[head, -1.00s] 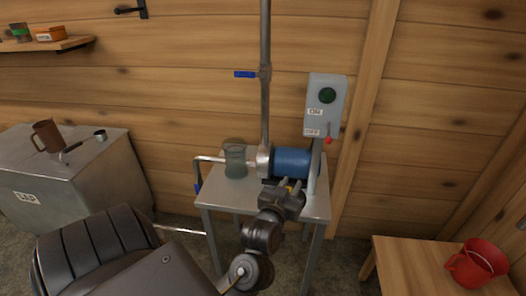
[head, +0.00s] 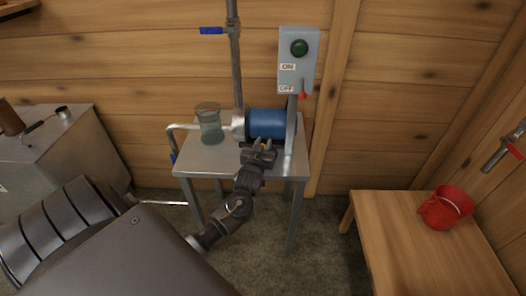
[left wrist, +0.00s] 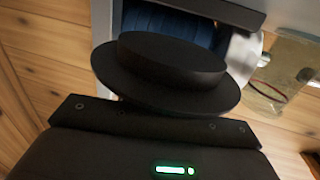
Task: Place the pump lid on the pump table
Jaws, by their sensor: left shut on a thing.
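The pump lid (left wrist: 165,65) is a black disc with a raised round middle. It fills the centre of the left wrist view, and my left gripper is shut on it. In the head view my left gripper (head: 258,153) is over the front part of the grey metal pump table (head: 210,160), just in front of the blue pump motor (head: 267,124). The lid cannot be made out clearly there against the dark gripper. A clear pump jar (head: 209,124) stands on the table left of the motor. My right gripper is not in view.
A grey switch box (head: 299,62) on a post rises at the table's right side. A vertical pipe (head: 235,70) rises behind the pump. A wooden bench (head: 410,235) with a red bucket (head: 445,208) is at right. The table's front left top is clear.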

